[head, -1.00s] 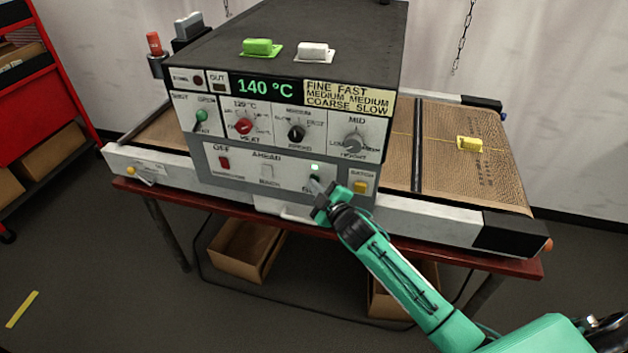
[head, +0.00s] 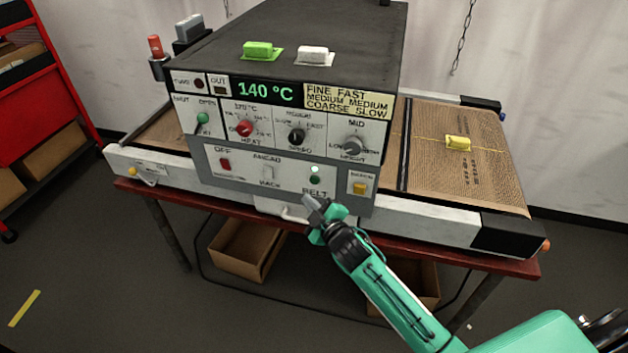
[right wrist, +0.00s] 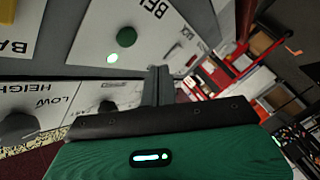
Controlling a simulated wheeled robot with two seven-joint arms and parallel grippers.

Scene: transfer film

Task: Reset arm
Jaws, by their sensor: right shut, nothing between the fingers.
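My right gripper (head: 313,206) is shut and empty, just below and in front of the machine's control panel (head: 240,176). Its closed fingers (right wrist: 159,84) also show in the right wrist view. The right wrist view shows the same button (right wrist: 127,37) and lamp (right wrist: 112,58), apart from the fingers. The display (head: 265,92) reads 140 °C. My left gripper is not in view.
The conveyor belt (head: 480,178) carries a yellow block (head: 458,142) at the right. Green (head: 258,49) and white (head: 313,54) blocks lie on top of the machine. A cardboard box (head: 240,262) stands under the red table (head: 430,246). A red shelf (head: 45,105) stands at the left.

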